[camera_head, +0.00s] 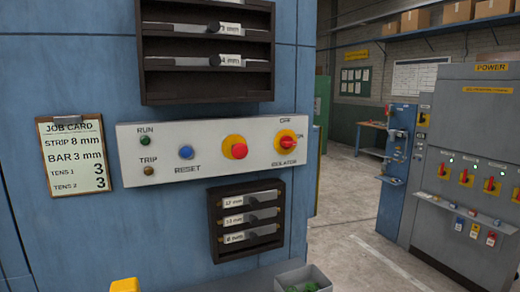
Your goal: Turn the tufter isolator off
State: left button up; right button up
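The isolator (286,138) is a red handle on a yellow disc at the right end of a pale control panel (210,133) on the blue machine. OFF is marked above it, ON to its right and ISOLATOR below. Its handle appears to lie roughly sideways, toward ON, but it is small in view. A red push button (239,151) on a yellow ring, a blue RESET button (186,152), a green RUN lamp (145,141) and an amber TRIP lamp (149,171) share the panel. Neither of my grippers is in view.
A dark rack (213,227) of labelled bars juts out below the panel, another rack (150,63) above. A job card (75,186) hangs left. A grey bin (288,278) stands below. A POWER cabinet (462,133) with several red-and-yellow switches stands right, beyond open floor (345,255).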

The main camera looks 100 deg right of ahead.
aim_at(287, 142)
jog(key=j+z, duration=0.2)
jog(key=z, duration=2.8)
jog(key=l, duration=0.1)
